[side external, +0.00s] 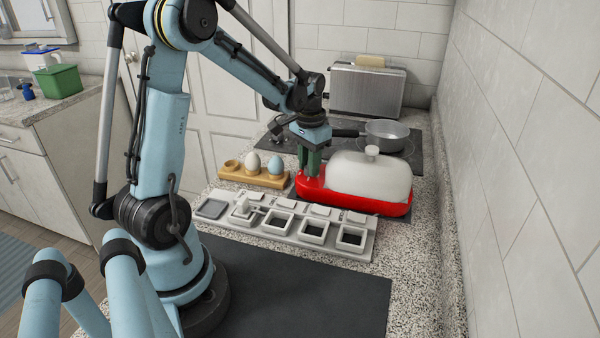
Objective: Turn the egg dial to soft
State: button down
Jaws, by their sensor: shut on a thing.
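The egg cooker is a red base (375,203) with a pale domed lid (362,178) on it, standing on the counter right of centre. My gripper (312,172) points down over the left end of the red base. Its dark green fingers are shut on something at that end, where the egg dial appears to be. The fingers hide most of the dial, so I cannot read its setting or its marks.
A white strip with several square frames (270,222) lies in front of the cooker. A wooden egg holder (238,177) with a white egg and a blue egg stands left. Behind are a hob with a pot (388,136) and a toaster (352,90). A tiled wall bounds the right.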

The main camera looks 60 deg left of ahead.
jog(key=shift+m, duration=0.3)
jog(key=c, duration=0.9)
grip_release()
jog(key=shift+r, duration=0.1)
notch_tip(320, 180, up, 12)
jog(key=shift+f, duration=0.1)
